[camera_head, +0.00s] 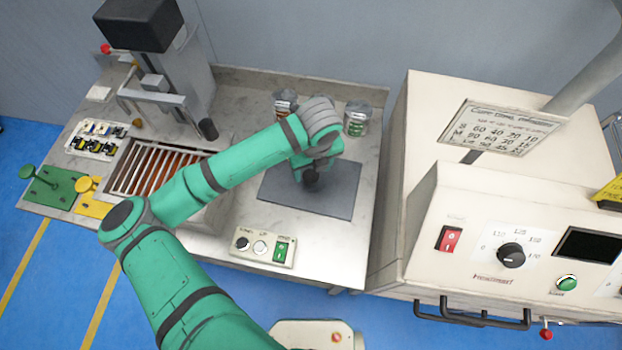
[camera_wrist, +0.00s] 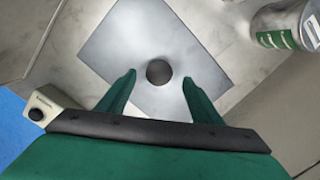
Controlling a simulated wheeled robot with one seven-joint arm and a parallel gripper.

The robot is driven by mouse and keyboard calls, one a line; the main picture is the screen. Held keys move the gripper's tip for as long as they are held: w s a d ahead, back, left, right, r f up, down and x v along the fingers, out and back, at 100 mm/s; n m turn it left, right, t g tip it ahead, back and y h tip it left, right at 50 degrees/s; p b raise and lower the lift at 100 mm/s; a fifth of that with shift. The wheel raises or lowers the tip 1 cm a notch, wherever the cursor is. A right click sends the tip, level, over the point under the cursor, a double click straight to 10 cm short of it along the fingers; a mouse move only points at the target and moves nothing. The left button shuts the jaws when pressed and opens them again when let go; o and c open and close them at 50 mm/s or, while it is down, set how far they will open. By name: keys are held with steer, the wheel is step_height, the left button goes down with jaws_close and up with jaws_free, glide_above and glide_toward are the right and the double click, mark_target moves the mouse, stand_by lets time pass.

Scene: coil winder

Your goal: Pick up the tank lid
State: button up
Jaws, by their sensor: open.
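The tank lid (camera_head: 337,198) is a flat dark grey plate with a dark round knob (camera_head: 310,182), lying on the steel bench right of the slatted tank. In the wrist view the lid (camera_wrist: 115,50) fills the middle, with its round knob (camera_wrist: 158,72) near its centre. My gripper (camera_wrist: 158,77) is open above the lid, with one green finger to each side of the knob. The fingers look apart from the knob, but I cannot tell their exact height. In the head view my gripper (camera_head: 308,172) partly hides the lid's upper left part.
A tank with slats (camera_head: 150,170) is left of the lid. Metal cans (camera_head: 356,120) stand behind the lid. A switch box (camera_head: 262,247) is at the bench front. A large cream machine (camera_head: 430,225) stands close on the right.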

mark_target(311, 176)
steer(key=f, duration=0.3)
steer(key=shift+w+a+f, duration=0.2)
steer(key=shift+f, duration=0.05)
jaws_close()
steer(key=shift+r, duration=0.1)
